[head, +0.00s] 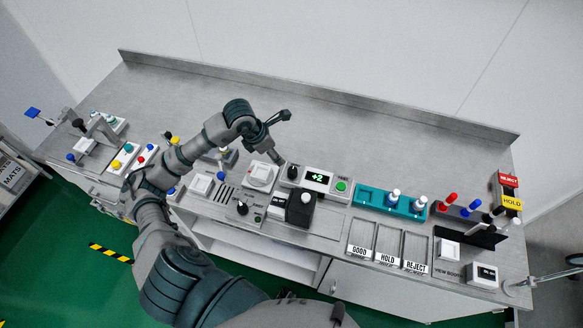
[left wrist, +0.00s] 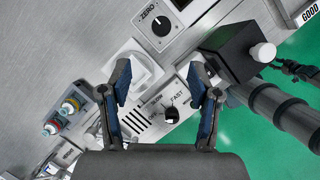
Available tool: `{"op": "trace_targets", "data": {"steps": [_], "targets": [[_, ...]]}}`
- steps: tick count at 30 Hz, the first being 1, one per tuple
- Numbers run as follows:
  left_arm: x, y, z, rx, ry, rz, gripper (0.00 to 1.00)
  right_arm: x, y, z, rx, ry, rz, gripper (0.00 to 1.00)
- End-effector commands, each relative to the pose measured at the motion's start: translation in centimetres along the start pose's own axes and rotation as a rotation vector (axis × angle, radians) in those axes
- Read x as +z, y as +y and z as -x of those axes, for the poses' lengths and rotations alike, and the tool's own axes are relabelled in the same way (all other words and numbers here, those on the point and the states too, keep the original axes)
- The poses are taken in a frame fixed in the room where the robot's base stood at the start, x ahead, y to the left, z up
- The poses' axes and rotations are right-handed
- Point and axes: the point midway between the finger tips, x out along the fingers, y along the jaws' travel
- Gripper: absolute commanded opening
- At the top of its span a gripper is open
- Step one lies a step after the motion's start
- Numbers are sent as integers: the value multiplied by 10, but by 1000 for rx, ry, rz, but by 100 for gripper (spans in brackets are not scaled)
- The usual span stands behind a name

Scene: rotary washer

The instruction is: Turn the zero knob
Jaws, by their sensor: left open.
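The zero knob (head: 293,172) is a small black knob on a pale panel, just left of a display (head: 318,178) that reads +2. In the left wrist view the knob (left wrist: 161,26) sits at the top beside the word ZERO. My left gripper (head: 284,138) is above the bench, just behind and left of the knob in the head view. It is open and empty. In the left wrist view its two fingers (left wrist: 160,70) are spread, with the knob beyond their tips and no contact visible. A dark jointed part at the right edge there may be my right gripper (left wrist: 293,70).
A second black knob marked OFF and FAST (left wrist: 170,115) and a white square dish (head: 262,176) are near the zero knob. A black block with a white ball (head: 300,208) stands in front. A green button (head: 341,186) is right of the display. The bench behind is clear.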

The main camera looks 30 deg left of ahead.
Motion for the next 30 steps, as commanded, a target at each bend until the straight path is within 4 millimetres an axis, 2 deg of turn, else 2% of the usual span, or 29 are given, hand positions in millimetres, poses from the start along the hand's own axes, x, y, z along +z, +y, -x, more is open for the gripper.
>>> {"op": "trace_targets", "data": {"steps": [9,15,21,30], "targets": [[0,-1,-78,-10,0,4,62,2,-1,7,-1,-4,0,40],[-1,-1,-119,-9,0,3,62,0,0,10,-1,-2,0,40],[0,0,-143,-7,-2,2,62,-1,0,11,0,-1,0,40],[0,-1,-150,-6,-3,1,62,-2,0,11,0,1,0,40]]}}
